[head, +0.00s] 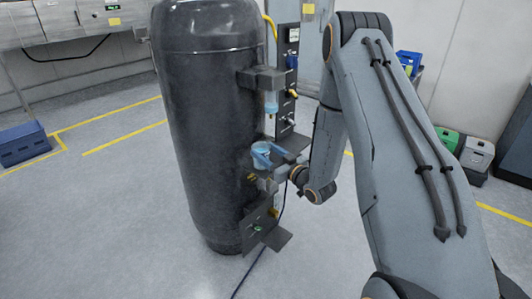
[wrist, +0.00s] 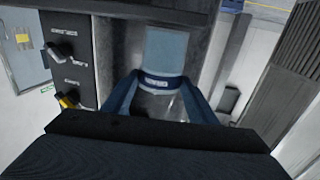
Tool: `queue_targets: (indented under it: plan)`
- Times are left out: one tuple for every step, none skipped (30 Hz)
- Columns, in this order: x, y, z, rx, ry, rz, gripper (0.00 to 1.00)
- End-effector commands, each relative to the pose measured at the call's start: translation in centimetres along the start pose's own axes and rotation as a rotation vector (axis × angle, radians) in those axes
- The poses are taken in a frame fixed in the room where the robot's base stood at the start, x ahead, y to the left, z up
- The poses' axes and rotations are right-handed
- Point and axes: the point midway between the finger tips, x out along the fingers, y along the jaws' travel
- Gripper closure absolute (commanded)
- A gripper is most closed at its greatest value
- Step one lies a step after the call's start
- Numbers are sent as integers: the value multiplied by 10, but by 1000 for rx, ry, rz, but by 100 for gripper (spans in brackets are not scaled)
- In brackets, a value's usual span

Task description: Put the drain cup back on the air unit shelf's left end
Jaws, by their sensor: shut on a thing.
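The drain cup (head: 262,149) is a small light-blue translucent cup with a darker blue band. In the wrist view the cup (wrist: 164,55) stands between the two blue fingers of my gripper (wrist: 162,92), which is shut on it. In the head view my gripper (head: 272,158) is beside the dark tank, at the air unit's shelf (head: 290,146). The shelf is a small dark plate, partly hidden by my gripper and arm. I cannot tell whether the cup's base touches the shelf.
A large dark tank (head: 210,110) stands just left of the cup. A lower plate (head: 270,238) juts out below. Open floor lies left.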

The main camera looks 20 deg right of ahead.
Motion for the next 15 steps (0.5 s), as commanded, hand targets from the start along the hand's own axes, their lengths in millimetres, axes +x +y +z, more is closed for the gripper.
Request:
queue_targets:
  plan:
    - [0, -1, 2, 0, 0, -1, 74]
    - [0, -1, 3, 0, 1, -2, 74]
    - [0, -1, 4, 0, 1, -2, 74]
    - [0, -1, 4, -1, 1, -2, 74]
    - [0, -1, 4, -1, 1, -2, 74]
    - [0, -1, 4, -1, 1, -2, 74]
    - [0, -1, 4, -1, 1, -2, 74]
    - [0, -1, 4, 0, 1, -2, 74]
    - [0, -1, 4, 0, 1, -2, 74]
    - [0, -1, 4, 0, 1, -2, 74]
    - [0, -1, 5, 0, 1, -2, 74]
    - [0, -1, 6, 0, 1, -2, 74]
    - [0, -1, 7, 0, 1, -2, 74]
    - [0, -1, 7, 0, 1, -2, 46]
    - [0, -1, 7, 0, 1, -2, 39]
